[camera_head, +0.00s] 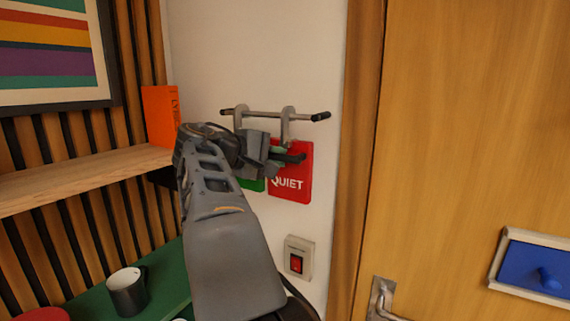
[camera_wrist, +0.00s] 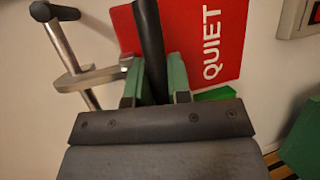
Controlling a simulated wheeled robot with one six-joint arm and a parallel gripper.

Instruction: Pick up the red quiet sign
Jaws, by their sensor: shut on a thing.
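The red quiet sign (camera_head: 291,184) is against the white wall below a metal rail (camera_head: 268,115), with its white lettering facing out. It also shows in the wrist view (camera_wrist: 220,40), turned on its side. My gripper (camera_head: 277,155) is at the sign's upper part, its green-padded fingers (camera_wrist: 154,82) closed on a dark bar (camera_wrist: 148,35) that lies across the front of the sign. A metal hook (camera_wrist: 90,78) reaches from the rail towards the sign's edge. My gripper hides part of the sign and of the bar.
A green sign (camera_head: 252,184) is mostly hidden behind my gripper. A red wall switch (camera_head: 297,263) is below, and a door with a handle (camera_head: 381,297) is at right. A wooden shelf (camera_head: 85,175) with an orange book (camera_head: 160,115) is at left, above a dark mug (camera_head: 127,292).

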